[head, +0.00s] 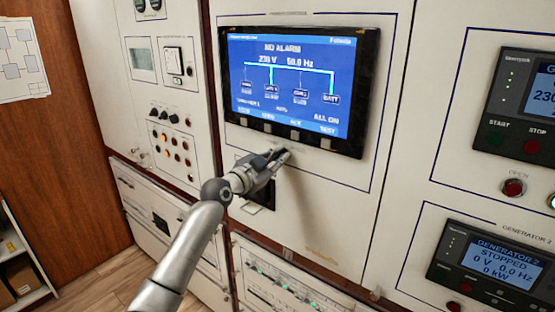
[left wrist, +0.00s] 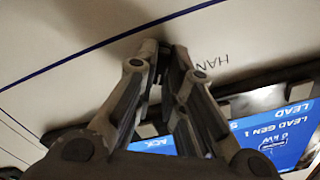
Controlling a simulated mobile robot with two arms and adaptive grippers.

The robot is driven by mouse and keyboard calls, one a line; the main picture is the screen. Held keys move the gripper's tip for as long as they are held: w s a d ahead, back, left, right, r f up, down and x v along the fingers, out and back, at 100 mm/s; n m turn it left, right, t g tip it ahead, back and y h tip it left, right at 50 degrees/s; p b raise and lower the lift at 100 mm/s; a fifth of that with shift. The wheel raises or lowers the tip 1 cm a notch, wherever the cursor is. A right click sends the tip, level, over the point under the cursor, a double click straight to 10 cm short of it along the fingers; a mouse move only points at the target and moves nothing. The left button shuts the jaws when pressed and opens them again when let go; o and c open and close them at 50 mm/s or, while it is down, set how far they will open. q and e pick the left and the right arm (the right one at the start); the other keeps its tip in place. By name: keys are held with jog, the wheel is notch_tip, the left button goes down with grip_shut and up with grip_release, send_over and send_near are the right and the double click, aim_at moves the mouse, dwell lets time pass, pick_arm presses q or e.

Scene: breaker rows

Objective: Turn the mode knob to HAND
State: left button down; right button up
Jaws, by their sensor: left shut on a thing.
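My left gripper (head: 284,154) reaches the cream panel (head: 325,215) just below the large blue screen. In the left wrist view its fingers (left wrist: 163,50) are closed together against the panel, around the mode knob. The knob itself is almost wholly hidden by the fingers, so its pointer angle cannot be told. A printed label (left wrist: 211,62) reading "HAN", the rest cut off or covered, is beside the fingertips. My right gripper is not in view.
The large screen (head: 290,85), reading NO ALARM, is framed in black close above the gripper. A dark square recess (head: 258,192) is below it. Generator panels (head: 490,265) stand at the right, and small knobs and lamps (head: 172,140) at the left.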

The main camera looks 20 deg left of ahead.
pick_arm(q)
jog(key=shift+a+n+p, duration=0.15)
jog(key=shift+n+p, duration=0.15)
jog(key=shift+n, duration=6.3)
jog(key=c, duration=1.5)
grip_release()
